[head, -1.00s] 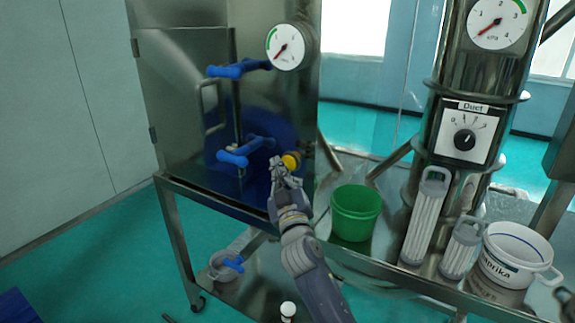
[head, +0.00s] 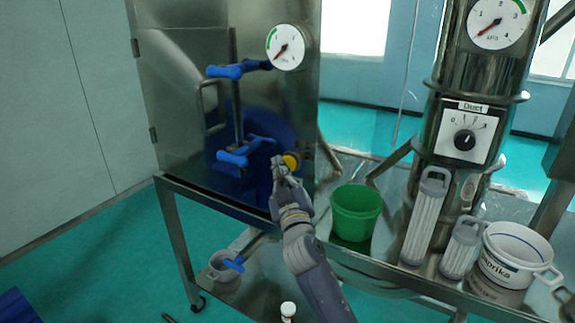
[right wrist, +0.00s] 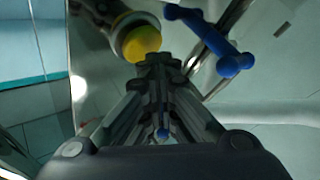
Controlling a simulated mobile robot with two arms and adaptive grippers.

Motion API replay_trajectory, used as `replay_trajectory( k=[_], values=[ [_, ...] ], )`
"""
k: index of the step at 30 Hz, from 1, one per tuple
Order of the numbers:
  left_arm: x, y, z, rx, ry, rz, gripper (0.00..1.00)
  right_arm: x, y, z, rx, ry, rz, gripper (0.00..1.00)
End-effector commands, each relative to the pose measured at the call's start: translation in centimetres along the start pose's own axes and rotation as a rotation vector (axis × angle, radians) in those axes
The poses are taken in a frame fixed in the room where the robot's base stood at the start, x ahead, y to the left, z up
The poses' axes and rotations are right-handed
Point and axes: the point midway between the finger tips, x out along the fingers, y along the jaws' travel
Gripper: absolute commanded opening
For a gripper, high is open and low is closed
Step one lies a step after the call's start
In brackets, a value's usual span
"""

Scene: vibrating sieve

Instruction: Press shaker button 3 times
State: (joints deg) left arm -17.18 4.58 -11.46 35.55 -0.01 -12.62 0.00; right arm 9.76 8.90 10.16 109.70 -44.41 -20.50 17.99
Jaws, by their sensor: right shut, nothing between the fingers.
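The yellow shaker button (head: 291,161) sits on the lower right of the steel cabinet front. It also shows in the right wrist view (right wrist: 140,42), just beyond the fingertips and slightly left. My right gripper (head: 278,163) is shut and empty, with its fingertips close to the left side of the button in the head view. In the right wrist view the closed fingertips (right wrist: 160,62) are just below the button. I cannot tell whether they touch it. My left gripper is not in view.
Blue clamp handles (head: 240,153) are left of the button, and a gauge (head: 286,46) is above it. A green bucket (head: 357,212) stands on the bench to the right, beside white filter cartridges (head: 425,215) and a white paprika bucket (head: 515,255). A dial box (head: 466,132) is behind them.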

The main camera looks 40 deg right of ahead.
Motion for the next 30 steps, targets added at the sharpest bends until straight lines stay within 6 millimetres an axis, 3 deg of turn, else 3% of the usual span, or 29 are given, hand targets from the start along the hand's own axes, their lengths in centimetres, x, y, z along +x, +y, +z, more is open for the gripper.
replay_trajectory(
  k=[30],
  values=[
    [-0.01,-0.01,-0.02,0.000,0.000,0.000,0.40,0.67,0.45,0.44,-0.001,0.001,0.000,0.00]
  ],
)
